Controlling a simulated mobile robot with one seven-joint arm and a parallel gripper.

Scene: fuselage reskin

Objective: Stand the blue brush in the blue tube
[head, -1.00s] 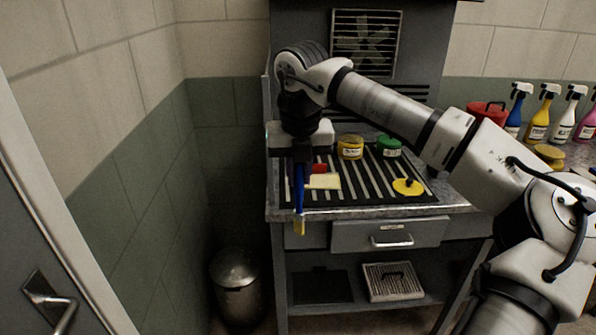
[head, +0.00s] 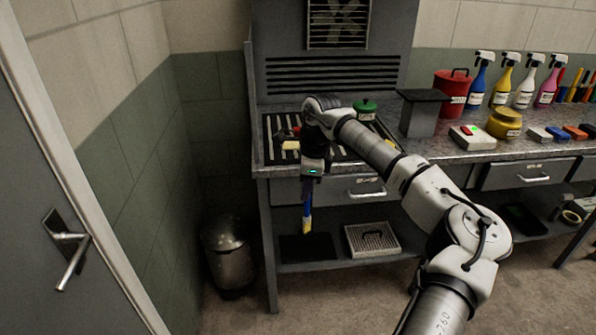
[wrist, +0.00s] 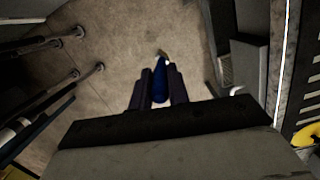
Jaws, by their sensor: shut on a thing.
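The blue brush (head: 307,212) hangs from my gripper (head: 308,184), bristle end down, with a pale yellowish tip. It is in front of the bench, level with the drawer and lower shelf. In the wrist view my gripper (wrist: 159,82) is shut on the blue brush (wrist: 160,88), which sits between the two dark fingers above the floor. I cannot make out a blue tube for certain. Several upright coloured items (head: 576,86), some blue, stand at the far right of the bench, too small and cut off to tell apart.
The bench (head: 440,150) carries a vented grate (head: 272,150), a green-lidded jar (head: 366,108), a red can (head: 453,90), spray bottles (head: 503,82) and a yellow jar (head: 503,123). A bin (head: 229,255) stands left. A door (head: 40,200) is at far left. The floor in front is open.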

